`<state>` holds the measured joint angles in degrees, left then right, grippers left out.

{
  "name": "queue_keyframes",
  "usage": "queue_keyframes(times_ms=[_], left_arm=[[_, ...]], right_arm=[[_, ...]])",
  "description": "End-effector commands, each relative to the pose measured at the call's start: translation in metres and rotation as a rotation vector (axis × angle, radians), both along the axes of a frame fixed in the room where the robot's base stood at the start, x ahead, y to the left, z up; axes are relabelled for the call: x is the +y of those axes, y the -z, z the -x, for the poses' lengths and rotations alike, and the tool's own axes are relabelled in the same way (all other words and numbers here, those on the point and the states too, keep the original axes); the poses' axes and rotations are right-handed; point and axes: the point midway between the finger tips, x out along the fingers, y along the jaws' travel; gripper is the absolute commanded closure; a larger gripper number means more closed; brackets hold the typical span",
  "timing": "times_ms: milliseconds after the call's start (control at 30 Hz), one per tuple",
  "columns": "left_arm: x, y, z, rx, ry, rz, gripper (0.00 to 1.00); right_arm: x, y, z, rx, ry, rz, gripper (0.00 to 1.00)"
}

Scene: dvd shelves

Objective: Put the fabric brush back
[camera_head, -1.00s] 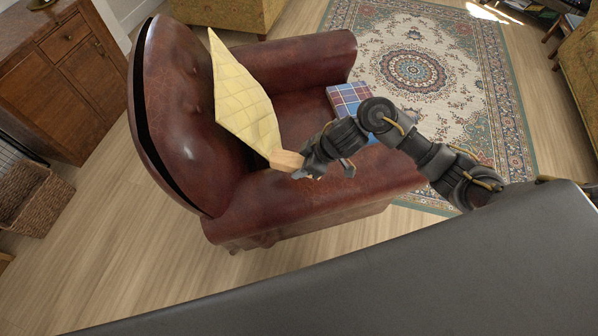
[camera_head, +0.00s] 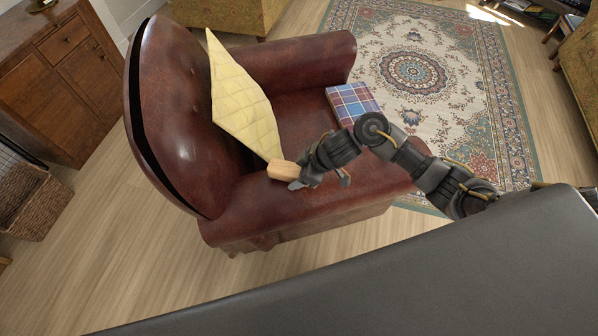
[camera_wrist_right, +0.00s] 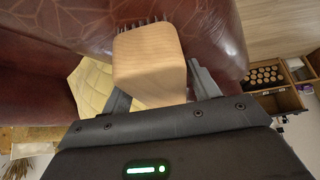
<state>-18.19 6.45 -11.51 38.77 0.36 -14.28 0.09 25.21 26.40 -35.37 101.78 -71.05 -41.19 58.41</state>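The fabric brush (camera_head: 283,171) is a pale wooden block at my right gripper (camera_head: 306,180), over the near armrest of the red-brown leather armchair (camera_head: 310,200). In the right wrist view the brush (camera_wrist_right: 149,62) sits between the two fingers of the right gripper (camera_wrist_right: 162,88), which are shut on its sides. Its dark bristles (camera_wrist_right: 140,25) show at the far end, facing the leather. Whether the bristles touch the leather, I cannot tell. My left gripper is not in view.
A plaid box or book (camera_head: 352,100) lies at the seat's front. A wooden cabinet (camera_head: 75,75) and a wicker basket (camera_head: 38,205) stand at left. The floor (camera_head: 130,250) before the chair is clear.

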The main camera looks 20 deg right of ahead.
Motion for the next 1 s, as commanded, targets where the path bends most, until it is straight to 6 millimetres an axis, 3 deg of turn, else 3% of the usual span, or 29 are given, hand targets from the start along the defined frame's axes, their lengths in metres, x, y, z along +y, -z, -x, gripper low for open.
queue_keyframes(times_ms=[367, 733, 1000], left_arm=[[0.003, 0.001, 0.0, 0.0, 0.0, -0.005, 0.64], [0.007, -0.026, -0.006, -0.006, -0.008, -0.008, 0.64], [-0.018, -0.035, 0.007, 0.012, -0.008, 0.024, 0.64]], right_arm=[[0.0, -0.002, 0.0, -0.002, -0.001, 0.0, 0.33], [-0.03, -0.063, 0.017, -0.003, -0.002, 0.003, 0.33], [-0.05, -0.099, 0.03, -0.003, -0.001, 0.002, 0.33]])
